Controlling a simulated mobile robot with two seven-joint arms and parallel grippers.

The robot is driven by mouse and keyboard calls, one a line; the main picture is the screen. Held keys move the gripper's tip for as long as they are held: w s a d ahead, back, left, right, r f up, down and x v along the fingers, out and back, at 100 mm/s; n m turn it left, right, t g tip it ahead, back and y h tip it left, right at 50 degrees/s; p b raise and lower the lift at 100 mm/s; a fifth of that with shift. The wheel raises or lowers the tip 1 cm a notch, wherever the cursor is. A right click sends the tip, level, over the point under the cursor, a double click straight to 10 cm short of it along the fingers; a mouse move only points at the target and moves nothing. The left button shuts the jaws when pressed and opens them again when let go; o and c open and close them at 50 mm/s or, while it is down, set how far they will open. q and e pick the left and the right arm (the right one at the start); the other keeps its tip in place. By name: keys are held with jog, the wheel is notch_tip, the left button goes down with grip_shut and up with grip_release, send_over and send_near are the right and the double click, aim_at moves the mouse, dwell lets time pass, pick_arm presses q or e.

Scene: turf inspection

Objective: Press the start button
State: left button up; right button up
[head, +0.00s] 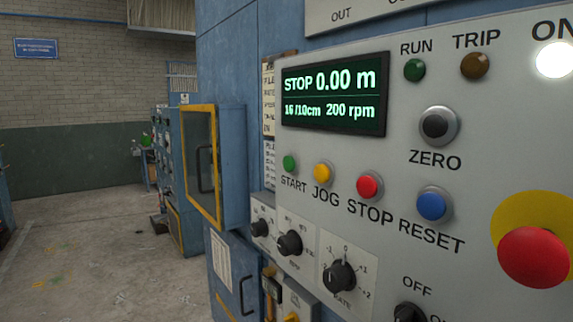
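The start button (289,163) is a small green button on the grey control panel, above the label START and below the left end of the display (334,94). The display reads STOP 0.00 m, 16 /10cm and 200 rpm. The ON lamp (553,60) glows white; the RUN lamp (414,70) is dark green and the TRIP lamp (475,66) dark brown. Neither of my grippers is in the head view.
Beside START are the yellow JOG button (323,172), red STOP button (369,185) and blue RESET button (433,204). A large red mushroom button (534,257) protrudes at right. Knobs (289,243) sit below. Open concrete floor (90,255) lies at left.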

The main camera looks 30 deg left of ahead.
pick_arm(q)
grip_shut()
dwell(1.5)
